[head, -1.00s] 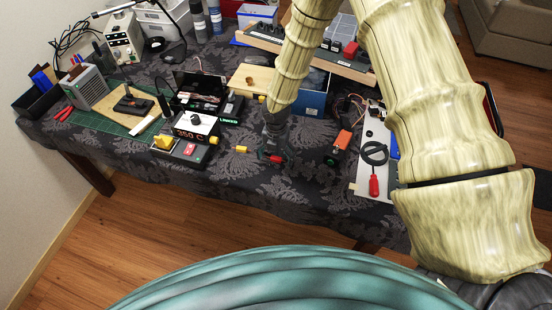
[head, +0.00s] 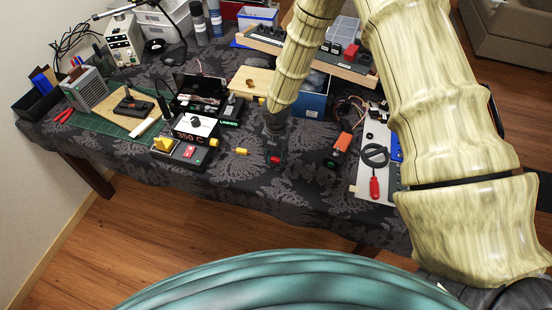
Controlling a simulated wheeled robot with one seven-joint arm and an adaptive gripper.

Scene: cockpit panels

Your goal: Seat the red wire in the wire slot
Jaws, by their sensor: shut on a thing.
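My gripper (head: 274,150) is low over the front part of the table, pointing down. It is shut on a small red piece (head: 275,160), which I take to be the red wire; only a short bit shows at the fingertips. Whether the piece touches the cloth cannot be told. A small yellow piece (head: 241,151) lies just left of the gripper, apart from it. I cannot make out the wire slot; an open black case with a green "LINKED" label (head: 229,122) stands behind and left of my gripper.
A heater box marked 350 C (head: 195,130) stands left. A blue box (head: 313,100) is close behind my arm. The cloth in front is clear.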

